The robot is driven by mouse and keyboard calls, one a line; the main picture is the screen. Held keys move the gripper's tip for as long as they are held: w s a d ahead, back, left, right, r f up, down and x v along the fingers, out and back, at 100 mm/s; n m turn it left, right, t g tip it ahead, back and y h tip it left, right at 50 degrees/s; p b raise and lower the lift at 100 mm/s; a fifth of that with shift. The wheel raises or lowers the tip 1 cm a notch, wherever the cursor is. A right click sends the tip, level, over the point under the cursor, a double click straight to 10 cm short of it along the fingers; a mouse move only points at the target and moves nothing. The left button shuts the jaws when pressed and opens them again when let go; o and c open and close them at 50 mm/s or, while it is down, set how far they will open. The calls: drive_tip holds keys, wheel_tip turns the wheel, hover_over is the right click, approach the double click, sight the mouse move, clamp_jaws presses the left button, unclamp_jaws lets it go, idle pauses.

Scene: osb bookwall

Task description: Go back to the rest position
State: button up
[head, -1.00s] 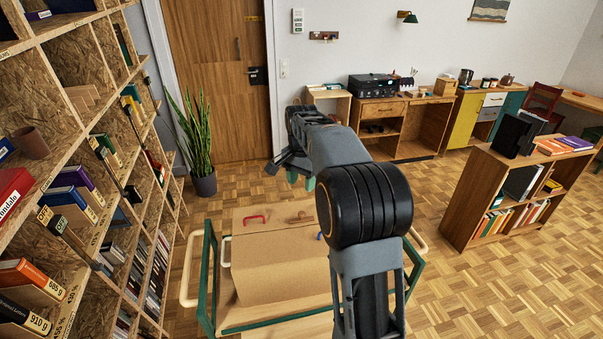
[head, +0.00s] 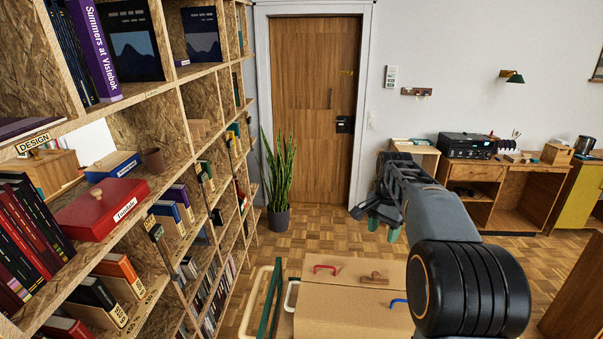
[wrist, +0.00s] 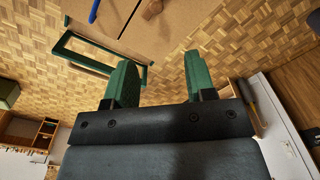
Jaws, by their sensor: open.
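My gripper (head: 384,230) is held out in front of me above the floor, beyond the cart's cardboard-brown box top. Its green fingertips point down in the head view. In the wrist view my gripper (wrist: 155,82) shows two green fingers set wide apart. Nothing is between them, only parquet floor behind. My grey arm with its black round joint fills the lower right of the head view and hides part of the cart (head: 345,310).
A tall OSB bookshelf (head: 165,130) with books and a red box (head: 102,208) runs along the left. A potted plant (head: 279,180) stands by the wooden door (head: 315,110). A desk (head: 490,190) with a black machine (head: 467,146) stands at the back right. Parquet shows between.

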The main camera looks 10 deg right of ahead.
drive_tip(key=s+a+f+n+t, duration=0.2)
drive_tip(key=s+a+n, duration=0.3)
drive_tip(key=s, duration=0.6)
drive_tip(key=s+a+f+n+t, duration=0.2)
drive_tip(key=s+a+f+n, duration=0.2)
drive_tip(key=s, duration=0.7)
drive_tip(key=shift+s+a+n, duration=0.25)
drive_tip(key=shift+a+n, duration=0.65)
drive_tip(key=shift+n, duration=0.2)
